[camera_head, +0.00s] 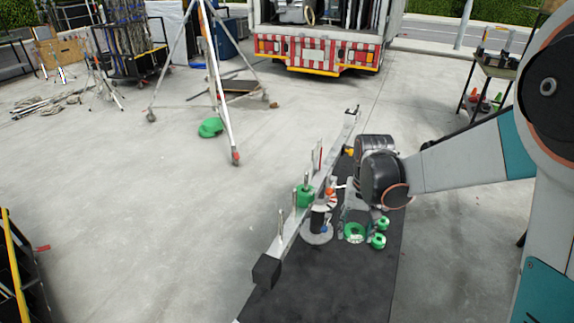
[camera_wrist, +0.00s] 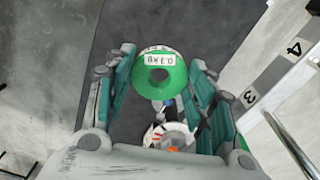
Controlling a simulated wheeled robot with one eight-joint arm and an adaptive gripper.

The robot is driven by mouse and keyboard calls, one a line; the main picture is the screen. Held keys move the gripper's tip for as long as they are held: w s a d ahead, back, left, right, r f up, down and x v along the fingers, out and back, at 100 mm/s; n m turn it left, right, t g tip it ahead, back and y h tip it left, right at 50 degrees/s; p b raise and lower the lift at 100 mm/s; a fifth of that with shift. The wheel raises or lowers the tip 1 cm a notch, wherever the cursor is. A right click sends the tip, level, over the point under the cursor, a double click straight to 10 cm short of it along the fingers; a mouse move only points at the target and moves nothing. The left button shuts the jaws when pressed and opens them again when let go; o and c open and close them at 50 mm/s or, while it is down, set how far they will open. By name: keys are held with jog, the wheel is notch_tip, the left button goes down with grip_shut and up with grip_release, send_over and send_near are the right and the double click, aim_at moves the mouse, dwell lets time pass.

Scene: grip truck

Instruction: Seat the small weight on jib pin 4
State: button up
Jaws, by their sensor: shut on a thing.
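My gripper (camera_wrist: 163,64) is shut on a small green ring weight (camera_wrist: 140,76) with a white label and a round hole, held between its two finger pads. In the head view my gripper (camera_head: 355,218) points down over the dark mat, and a green ring (camera_head: 354,233) shows at its fingertips. The pale jib beam (camera_head: 335,148) runs diagonally to the left of my gripper, with several upright pins. A green weight (camera_head: 304,197) sits on the beam. In the wrist view the jib (camera_wrist: 272,75) is at the right, with labels 4 and 3. The held weight is apart from it.
A black block (camera_head: 266,270) is on the beam's near end. A round pale base (camera_head: 317,236) stands close beside the beam. A tripod (camera_head: 222,95) stands behind; open floor lies left.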

jog(key=a+r+m+p, duration=0.1)
jog(key=a+r+p, duration=0.4)
jog(key=a, duration=0.1)
jog(key=s+a+r+m+p, duration=0.1)
jog(key=a+r+m+p, duration=0.1)
jog(key=a+r+p, duration=0.3)
jog(key=s+a+r+m+p, duration=0.1)
jog(key=a+r+p, duration=0.5)
jog(key=a+p, duration=0.1)
jog(key=shift+s+a+r+m, duration=0.15)
jog(key=shift+a+m, duration=0.25)
jog(key=shift+a, duration=0.35)
jog(key=b, duration=0.3)
send_near(280, 242)
jog(key=shift+w+f+b, duration=0.15)
jog(key=shift+f+b, duration=1.6)
jog(key=shift+b, duration=0.4)
jog(key=shift+w+f+b, duration=0.15)
jog(key=shift+f+b, duration=1.6)
jog(key=shift+b, duration=0.4)
jog(key=o, duration=1.4)
